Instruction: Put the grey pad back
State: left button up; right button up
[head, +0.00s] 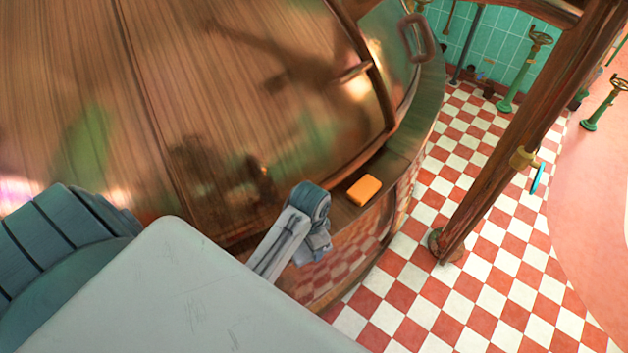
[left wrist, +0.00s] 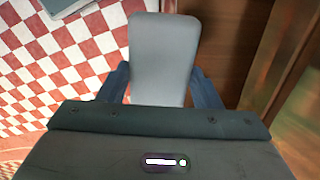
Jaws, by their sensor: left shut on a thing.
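In the left wrist view, my left gripper (left wrist: 162,84) has a dark blue finger on each side of the grey pad (left wrist: 163,48) and is shut on it. The pad is a plain grey block with rounded corners, standing out beyond the fingers. Its lower end is hidden behind the dark gripper body. In the head view, parts of my arm come in from the lower left, and I cannot clearly make out the pad there. My right gripper does not show.
A huge copper kettle (head: 230,100) fills the left and middle of the head view. An orange block (head: 364,190) lies on the ledge at its base. A copper post (head: 500,165) stands to the right. Red and white checkered floor (head: 425,290) is open between ledge and post.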

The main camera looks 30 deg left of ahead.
pick_arm(q)
jog(key=w+a, duration=0.1)
jog(key=w, duration=0.2)
jog(key=w+a+p, duration=0.1)
jog(key=w+a, duration=0.1)
jog(key=w+a+p, duration=0.1)
jog(key=w, duration=0.2)
jog(key=shift+w+a+f, duration=0.35)
jog(key=shift+a, duration=0.05)
jog(key=shift+w+a+f, duration=0.1)
jog(key=shift+w+a, duration=0.2)
jog(key=shift+w, duration=0.2)
jog(key=shift+w+a+f+p, duration=0.1)
jog(key=shift+w+f+p, duration=0.1)
jog(key=shift+p, duration=0.3)
notch_tip(320, 180, down, 2)
jog(key=shift+f+p, duration=0.25)
jog(key=shift+p, duration=0.2)
jog(key=shift+f, duration=0.4)
jog(key=o, duration=0.9)
